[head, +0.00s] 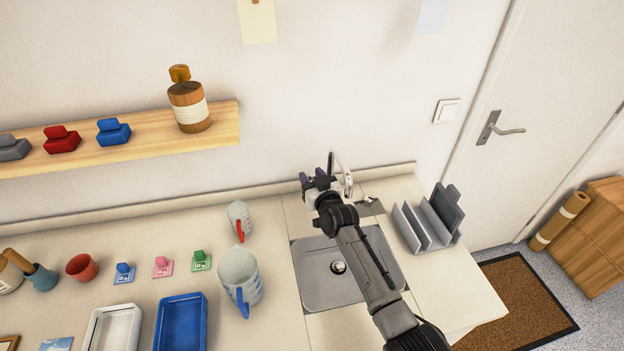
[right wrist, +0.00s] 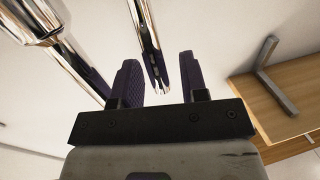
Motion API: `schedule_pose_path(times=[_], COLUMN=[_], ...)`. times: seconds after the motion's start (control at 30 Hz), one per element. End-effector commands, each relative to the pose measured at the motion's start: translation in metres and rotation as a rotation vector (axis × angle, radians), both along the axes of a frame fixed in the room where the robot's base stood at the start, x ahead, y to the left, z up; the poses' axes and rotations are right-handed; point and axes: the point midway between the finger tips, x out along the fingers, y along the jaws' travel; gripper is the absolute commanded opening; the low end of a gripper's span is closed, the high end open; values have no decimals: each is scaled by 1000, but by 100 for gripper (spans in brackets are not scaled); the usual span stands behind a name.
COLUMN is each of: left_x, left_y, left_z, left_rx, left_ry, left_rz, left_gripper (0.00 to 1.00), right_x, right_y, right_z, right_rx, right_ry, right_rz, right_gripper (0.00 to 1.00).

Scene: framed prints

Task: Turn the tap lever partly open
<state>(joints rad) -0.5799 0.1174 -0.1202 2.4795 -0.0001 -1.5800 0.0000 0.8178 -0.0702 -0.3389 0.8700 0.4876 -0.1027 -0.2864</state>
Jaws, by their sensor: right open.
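The chrome tap (head: 347,184) stands behind the sink, partly hidden by my right gripper and arm. A thin upright chrome bar, which looks like its lever (head: 331,162), rises beside the gripper. My right gripper (head: 318,178) is at the tap, with dark purple fingers. In the right wrist view the gripper (right wrist: 160,72) is open, and the lever bar (right wrist: 148,40) reaches down into the gap between the fingers. I cannot tell whether a finger touches it. The tap's thicker chrome body (right wrist: 32,22) is at upper left. My left gripper is not in view.
The steel sink (head: 312,292) lies under my right arm. A grey rack (head: 428,225) stands to its right. A clear jug (head: 239,276) and a smaller measuring cup (head: 238,218) stand to its left. A wooden shelf (head: 150,147) is on the wall.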

Motion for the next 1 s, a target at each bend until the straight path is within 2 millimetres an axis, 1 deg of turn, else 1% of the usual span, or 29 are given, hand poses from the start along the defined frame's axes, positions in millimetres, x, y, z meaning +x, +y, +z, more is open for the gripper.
schedule_pose_path(times=[0.33, 0.73, 1.0], left_x=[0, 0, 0], left_y=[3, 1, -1], left_z=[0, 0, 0], left_rx=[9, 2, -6], left_ry=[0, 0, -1], left_rz=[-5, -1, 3], left_gripper=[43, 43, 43], right_x=[1, 1, 1], right_y=[0, 0, 0], right_z=[0, 0, 0], right_rx=[0, 0, 0], right_ry=[0, 0, 0], right_rz=[0, 0, 0], right_gripper=[39, 1, 0])
